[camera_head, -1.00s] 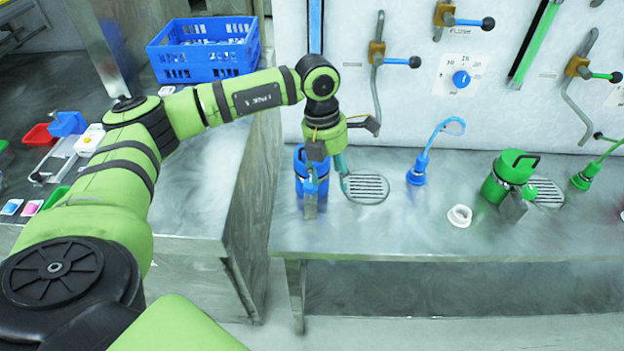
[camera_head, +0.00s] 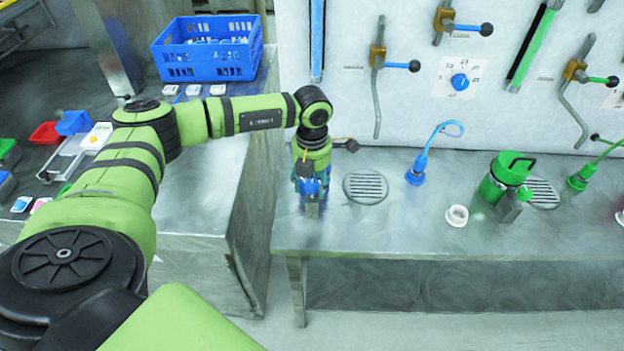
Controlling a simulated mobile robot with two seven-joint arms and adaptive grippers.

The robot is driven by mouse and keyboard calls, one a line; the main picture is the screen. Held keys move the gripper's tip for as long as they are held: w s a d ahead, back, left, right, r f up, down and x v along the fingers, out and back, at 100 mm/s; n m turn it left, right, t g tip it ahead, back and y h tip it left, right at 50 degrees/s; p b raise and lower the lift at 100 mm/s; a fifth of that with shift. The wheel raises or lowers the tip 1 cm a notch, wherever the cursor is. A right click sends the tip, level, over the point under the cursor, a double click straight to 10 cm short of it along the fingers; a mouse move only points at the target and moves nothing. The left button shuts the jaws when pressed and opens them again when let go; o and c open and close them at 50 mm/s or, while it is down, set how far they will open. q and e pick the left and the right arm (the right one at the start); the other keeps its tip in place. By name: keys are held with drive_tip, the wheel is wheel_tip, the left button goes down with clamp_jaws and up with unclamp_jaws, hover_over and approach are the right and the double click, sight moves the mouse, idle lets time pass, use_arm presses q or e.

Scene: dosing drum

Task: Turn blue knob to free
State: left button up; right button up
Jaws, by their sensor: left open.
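A round blue knob (camera_head: 460,82) sits on a white dial plate on the back wall. The plate carries small numbers, but I cannot read the knob's setting. A blue drum (camera_head: 311,187) with a small blue tap at its front stands near the left end of the steel bench. My left gripper (camera_head: 309,177) points down right over this drum and hides most of it. It is open, but its fingertips are hard to make out, so I cannot tell whether it touches the drum. It is well left of and below the dial. My right gripper is out of view.
A drain grate (camera_head: 366,187) lies right of the drum. A blue crate (camera_head: 207,48) is on the left counter.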

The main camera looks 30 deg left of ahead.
use_arm(q)
clamp_jaws()
drive_tip(key=shift+n, duration=0.3)
drive_tip(key=n+b, duration=0.2)
drive_tip(key=n, duration=0.1)
drive_tip(key=shift+f, duration=0.15)
drive_tip(key=n+b, duration=0.1)
drive_tip(key=n, duration=0.4)
drive_tip(key=shift+n+b, duration=0.3)
drive_tip(key=shift+b, duration=0.1)
drive_tip(key=n+b, duration=0.1)
drive_tip(key=n, duration=0.7)
drive_tip(key=shift+b, duration=0.4)
drive_tip(key=shift+n, duration=0.5)
